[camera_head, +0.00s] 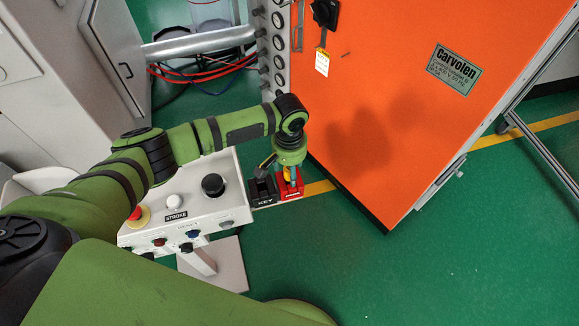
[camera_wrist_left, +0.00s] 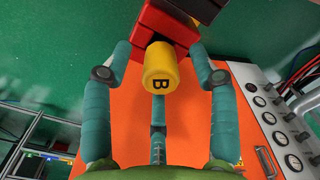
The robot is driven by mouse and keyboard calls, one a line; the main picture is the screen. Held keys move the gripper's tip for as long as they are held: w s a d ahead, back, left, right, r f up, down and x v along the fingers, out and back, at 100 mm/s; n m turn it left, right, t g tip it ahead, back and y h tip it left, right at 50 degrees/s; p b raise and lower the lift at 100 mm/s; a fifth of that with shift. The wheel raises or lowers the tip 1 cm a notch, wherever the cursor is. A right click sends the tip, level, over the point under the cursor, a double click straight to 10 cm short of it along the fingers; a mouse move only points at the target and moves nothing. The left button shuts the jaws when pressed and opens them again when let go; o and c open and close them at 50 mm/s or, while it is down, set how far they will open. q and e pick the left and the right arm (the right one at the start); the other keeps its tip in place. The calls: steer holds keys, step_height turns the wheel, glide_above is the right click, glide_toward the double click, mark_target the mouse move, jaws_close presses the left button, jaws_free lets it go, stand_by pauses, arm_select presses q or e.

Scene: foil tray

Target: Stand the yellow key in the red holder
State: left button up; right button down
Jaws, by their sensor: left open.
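The yellow key (camera_wrist_left: 160,70), with a dark letter B on its round cap, shows in the left wrist view with its dark lower part at the red holder (camera_wrist_left: 165,22). It looks upright in the holder, but how deep it sits is hidden. My left gripper (camera_wrist_left: 158,56) is open, its teal fingers spread around the cap with gaps at both sides. In the head view my left gripper (camera_head: 290,173) points down over the red holder (camera_head: 291,193), hiding most of the key. My right gripper is not in view.
A black holder marked KEY (camera_head: 264,201) stands directly left of the red one. The pale console (camera_head: 205,200) with knobs and a red stop button (camera_head: 136,213) is left of that. The orange cabinet (camera_head: 400,90) rises close on the right. Green floor (camera_head: 440,260) is open at lower right.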

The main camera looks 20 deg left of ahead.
arm_select(q)
step_height(320, 180, up, 12)
stand_by(0.5)
stand_by(0.4)
